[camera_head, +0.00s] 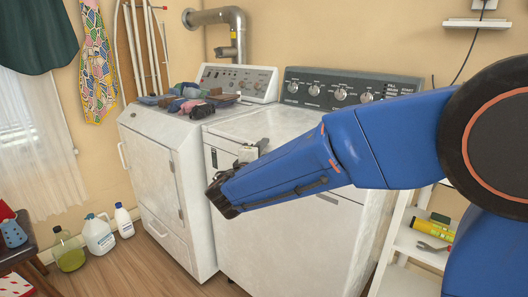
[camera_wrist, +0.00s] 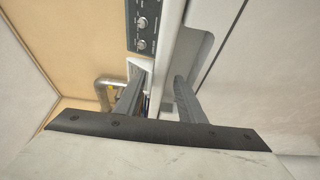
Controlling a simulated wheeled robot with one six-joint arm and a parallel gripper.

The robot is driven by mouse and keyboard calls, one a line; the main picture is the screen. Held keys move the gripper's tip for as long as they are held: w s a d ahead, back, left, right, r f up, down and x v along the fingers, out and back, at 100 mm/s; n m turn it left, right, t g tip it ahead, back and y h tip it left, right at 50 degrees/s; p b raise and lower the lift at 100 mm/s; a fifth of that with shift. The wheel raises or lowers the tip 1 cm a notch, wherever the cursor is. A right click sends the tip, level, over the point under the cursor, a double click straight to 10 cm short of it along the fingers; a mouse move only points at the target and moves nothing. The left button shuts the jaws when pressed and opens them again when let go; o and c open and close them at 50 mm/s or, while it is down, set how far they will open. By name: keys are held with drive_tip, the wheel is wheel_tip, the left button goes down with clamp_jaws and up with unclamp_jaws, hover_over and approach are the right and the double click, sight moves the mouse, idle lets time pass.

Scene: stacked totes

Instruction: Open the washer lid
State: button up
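The washer appears to be the right-hand white machine (camera_head: 325,238) with a dark control panel (camera_head: 340,90), which also shows in the wrist view (camera_wrist: 142,22). Its lid (camera_head: 268,122) lies flat and looks closed in the head view; my blue arm covers part of the top. My gripper (camera_head: 252,150) is at the washer's upper front left, close to the top edge. In the wrist view its two grey fingers (camera_wrist: 160,80) stand apart with nothing clearly held between them. Whether a finger touches the washer cannot be told.
A second white machine (camera_head: 165,185) stands to the left, with folded clothes (camera_head: 192,100) on top. Bottles (camera_head: 98,235) stand on the floor at the left. A white shelf (camera_head: 408,240) with tools is at the right. The wooden floor in front is clear.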

drive_tip(key=shift+w+d, duration=0.1)
drive_tip(key=shift+w, duration=0.2)
drive_tip(key=shift+c, duration=0.6)
